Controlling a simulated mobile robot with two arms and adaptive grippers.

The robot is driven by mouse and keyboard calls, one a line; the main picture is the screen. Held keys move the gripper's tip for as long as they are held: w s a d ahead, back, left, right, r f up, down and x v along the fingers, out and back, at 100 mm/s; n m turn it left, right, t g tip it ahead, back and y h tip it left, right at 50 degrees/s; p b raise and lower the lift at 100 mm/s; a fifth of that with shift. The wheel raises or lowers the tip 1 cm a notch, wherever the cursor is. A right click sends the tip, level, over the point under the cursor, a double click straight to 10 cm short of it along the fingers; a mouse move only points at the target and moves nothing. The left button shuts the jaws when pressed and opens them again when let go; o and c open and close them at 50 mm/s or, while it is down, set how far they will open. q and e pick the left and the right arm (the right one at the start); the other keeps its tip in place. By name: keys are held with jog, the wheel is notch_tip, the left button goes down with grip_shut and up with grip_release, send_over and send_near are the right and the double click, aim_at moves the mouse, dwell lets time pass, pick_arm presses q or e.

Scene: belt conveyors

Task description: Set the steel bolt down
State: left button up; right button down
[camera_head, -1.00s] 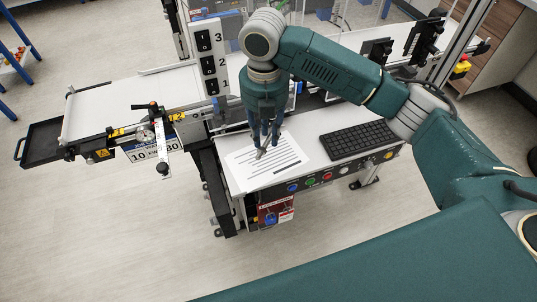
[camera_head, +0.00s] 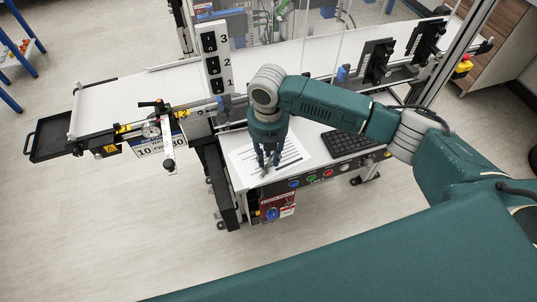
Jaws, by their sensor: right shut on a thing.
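My right gripper (camera_head: 267,165) points down over the printed paper sheet (camera_head: 245,162) on the white control desk. It is shut on the steel bolt (camera_head: 265,171), a small greyish piece showing just below the fingertips. The bolt is close to the sheet near the desk's front edge; I cannot tell whether it touches the sheet. The fingers hide most of the bolt. My left gripper is not in view.
A black keyboard (camera_head: 352,146) lies right of the sheet, partly behind my right arm. Coloured buttons line the desk's front edge. A numbered switch post (camera_head: 213,65) stands behind, beside the white conveyor belt (camera_head: 140,92). Open floor lies in front.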

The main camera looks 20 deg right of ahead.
aim_at(268, 159)
jog(key=shift+f, duration=0.1)
jog(key=c, duration=1.4)
grip_release()
notch_tip(268, 159, up, 12)
jog(key=b, duration=0.3)
